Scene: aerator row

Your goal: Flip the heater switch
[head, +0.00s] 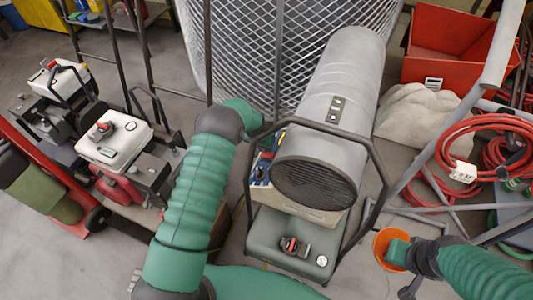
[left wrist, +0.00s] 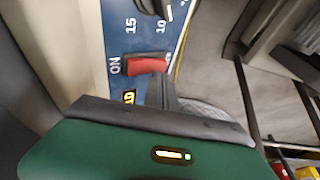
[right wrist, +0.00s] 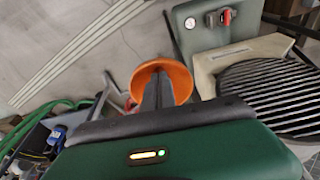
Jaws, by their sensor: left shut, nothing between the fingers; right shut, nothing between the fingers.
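The heater (head: 335,100) is a grey cylinder with a dark grille, standing on a green-grey base inside a dark tube frame. Its blue control panel (head: 262,168) is on its left side. In the left wrist view, the red rocker switch (left wrist: 147,65) sits on the panel beside the "ON" marking. My left gripper (left wrist: 163,88) is shut and empty, its fingertips right by the switch; I cannot tell whether they touch. In the head view its fingertips are hard to make out near the panel. My right gripper (right wrist: 158,92) is shut and empty, above an orange bucket (right wrist: 178,75).
A red cart with machines (head: 115,145) stands at the left. A wire mesh cage (head: 250,50) is behind the heater. A red bin (head: 455,45) and coiled red hoses (head: 490,165) are at the right, with metal tubes before them. Some bare floor shows between.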

